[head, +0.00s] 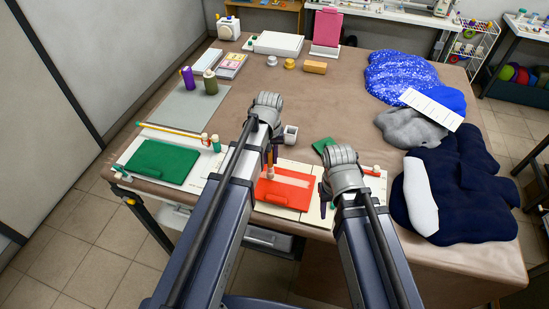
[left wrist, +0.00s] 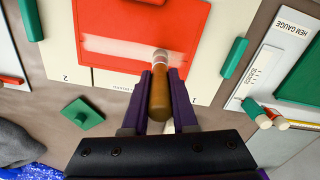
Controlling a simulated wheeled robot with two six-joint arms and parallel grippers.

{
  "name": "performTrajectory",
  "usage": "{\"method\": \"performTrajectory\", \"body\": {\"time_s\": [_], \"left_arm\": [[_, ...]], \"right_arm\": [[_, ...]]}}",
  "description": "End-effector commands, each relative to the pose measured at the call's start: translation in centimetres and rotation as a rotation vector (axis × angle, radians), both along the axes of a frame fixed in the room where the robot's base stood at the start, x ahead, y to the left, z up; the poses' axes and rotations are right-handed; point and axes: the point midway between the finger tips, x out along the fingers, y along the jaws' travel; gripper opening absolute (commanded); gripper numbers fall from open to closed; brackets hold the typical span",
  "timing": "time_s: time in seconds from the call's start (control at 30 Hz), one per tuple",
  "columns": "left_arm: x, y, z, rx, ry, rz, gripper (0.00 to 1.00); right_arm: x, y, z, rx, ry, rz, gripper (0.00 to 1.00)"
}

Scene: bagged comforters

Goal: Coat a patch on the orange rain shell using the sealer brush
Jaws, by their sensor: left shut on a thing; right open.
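The orange rain shell (head: 288,190) lies flat on a pale board on the table, and it fills the top of the left wrist view (left wrist: 140,25). A whitish, translucent band (left wrist: 115,47) crosses the shell near one edge. My left gripper (left wrist: 160,90) is shut on the sealer brush (left wrist: 159,98), which has a brown handle and a pale tip. The tip is over the end of the band; I cannot tell whether it touches. In the head view the brush (head: 270,171) stands nearly upright. My right gripper (head: 323,192) is open beside the shell's right edge.
A green piece with a knob (left wrist: 82,113) lies beside the board. A small grey cup (head: 290,134) stands behind the shell. A green cloth (head: 162,162) lies on the left, and dark blue bundles (head: 455,190) crowd the right.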

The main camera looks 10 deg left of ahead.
Motion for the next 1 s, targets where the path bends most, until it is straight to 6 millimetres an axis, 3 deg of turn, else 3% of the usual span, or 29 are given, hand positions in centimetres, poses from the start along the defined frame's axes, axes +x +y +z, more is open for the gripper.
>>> {"method": "performTrajectory", "body": {"time_s": [0.2, 0.47, 0.8, 1.0], "left_arm": [[0.1, 1.6, -0.1, 0.000, 0.000, 0.001, 0.00], [0.1, 2.0, -0.1, 0.001, 0.000, 0.001, 0.00], [0.3, 4.4, 0.1, 0.000, 0.000, 0.001, 0.00], [0.3, 4.9, 0.1, 0.000, 0.000, 0.000, 0.00]], "right_arm": [[0.0, 0.0, -0.1, 0.000, 0.000, 0.000, 0.50], [0.0, 0.0, -0.1, 0.000, 0.000, 0.000, 0.50], [0.0, 0.0, 0.1, 0.000, 0.000, 0.000, 0.50], [0.0, 0.0, 0.1, 0.000, 0.000, 0.000, 0.50]]}}
